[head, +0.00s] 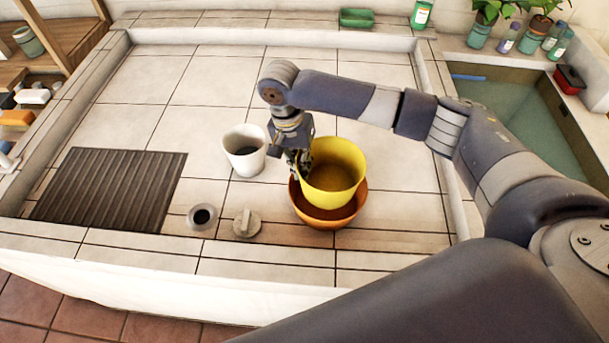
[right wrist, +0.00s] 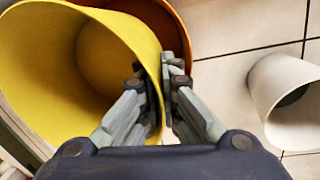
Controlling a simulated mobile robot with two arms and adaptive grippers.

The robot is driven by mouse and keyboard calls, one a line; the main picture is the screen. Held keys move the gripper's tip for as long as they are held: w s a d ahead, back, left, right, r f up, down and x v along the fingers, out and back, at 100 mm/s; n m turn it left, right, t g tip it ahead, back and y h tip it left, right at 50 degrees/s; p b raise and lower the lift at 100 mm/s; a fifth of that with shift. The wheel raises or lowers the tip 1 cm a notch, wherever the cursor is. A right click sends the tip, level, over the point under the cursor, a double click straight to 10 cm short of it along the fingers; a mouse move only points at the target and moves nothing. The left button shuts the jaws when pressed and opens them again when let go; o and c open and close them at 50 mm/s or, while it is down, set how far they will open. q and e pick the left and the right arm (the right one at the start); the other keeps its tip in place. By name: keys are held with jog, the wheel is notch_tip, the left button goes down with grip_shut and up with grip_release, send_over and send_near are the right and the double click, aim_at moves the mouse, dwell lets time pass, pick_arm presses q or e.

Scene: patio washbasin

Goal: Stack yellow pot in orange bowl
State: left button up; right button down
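The yellow pot (head: 345,183) is over the orange bowl (head: 325,219), its lower part within the bowl's outline in the head view. I cannot tell whether its base touches the bowl's inside. In the right wrist view the pot (right wrist: 40,75) is large at the left, with part of the bowl (right wrist: 182,30) behind it. My right gripper (head: 300,165) is at the pot's left rim. Its fingers (right wrist: 160,85) straddle the pot wall, one inside and one outside, and look closed on it. My left gripper is not in view.
A white cup (head: 245,152) stands just left of the gripper. A small round container (head: 202,216) and a grey knobbed lid (head: 247,224) lie near the front edge. A dark ribbed panel (head: 112,188) is at left. A water basin (head: 515,115) is at right. The tiles behind are clear.

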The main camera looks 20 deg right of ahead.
jog(key=shift+f, duration=1.95)
jog(key=shift+f+p, duration=0.3)
jog(key=shift+p, duration=0.05)
jog(key=shift+f, duration=0.25)
jog(key=c, duration=2.1)
grip_release()
jog(key=shift+r+b, duration=0.3)
jog(key=shift+r, duration=0.15)
jog(key=r, duration=0.4)
jog(key=w+a+r, duration=0.1)
jog(key=r, duration=0.3)
jog(key=r+b, duration=0.1)
jog(key=r, duration=0.3)
jog(key=shift+w+a+r, duration=0.1)
jog(key=shift+w+a, duration=0.05)
jog(key=shift+a, duration=0.15)
